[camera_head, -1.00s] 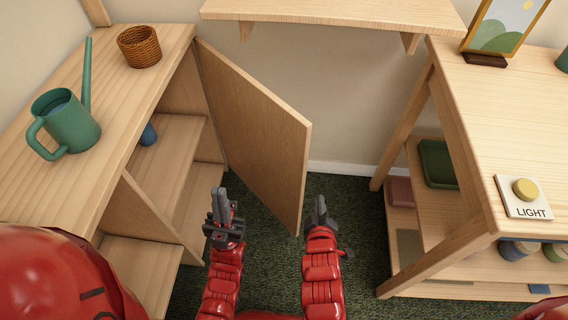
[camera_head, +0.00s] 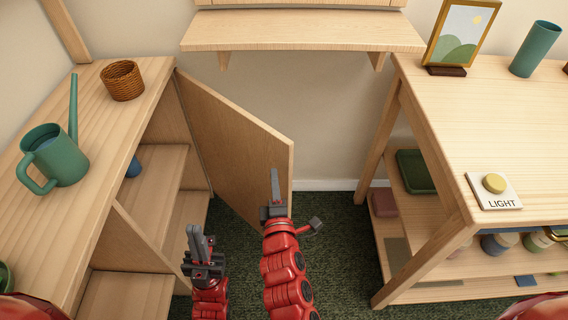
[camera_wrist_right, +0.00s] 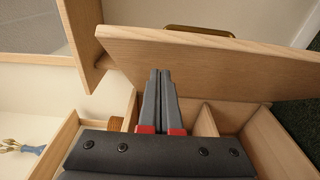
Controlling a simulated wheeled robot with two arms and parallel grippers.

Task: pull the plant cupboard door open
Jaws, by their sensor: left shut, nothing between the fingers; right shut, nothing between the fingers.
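The plant cupboard (camera_head: 110,95) stands at the left in the head view, with a green watering can (camera_head: 55,155) and a wicker pot (camera_head: 122,82) on top. Its door (camera_head: 225,120) stands well open, swung out from the far end, and its inner face shows. My right gripper (camera_head: 275,180) is shut and empty, upright before the door's free edge. In the right wrist view its closed fingers (camera_wrist_right: 160,85) point at the door's inner face (camera_wrist_right: 190,60); a brass handle (camera_wrist_right: 200,30) shows beyond the door's edge. Contact is unclear. My left gripper (camera_head: 196,240) is shut and empty beside the cupboard opening.
A wooden table (camera_head: 490,110) at the right bears a LIGHT button (camera_head: 494,190), a framed picture (camera_head: 462,35) and a green cylinder (camera_head: 535,48). A wall shelf (camera_head: 300,32) hangs above. Dark green carpet (camera_head: 335,235) lies free between door and table.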

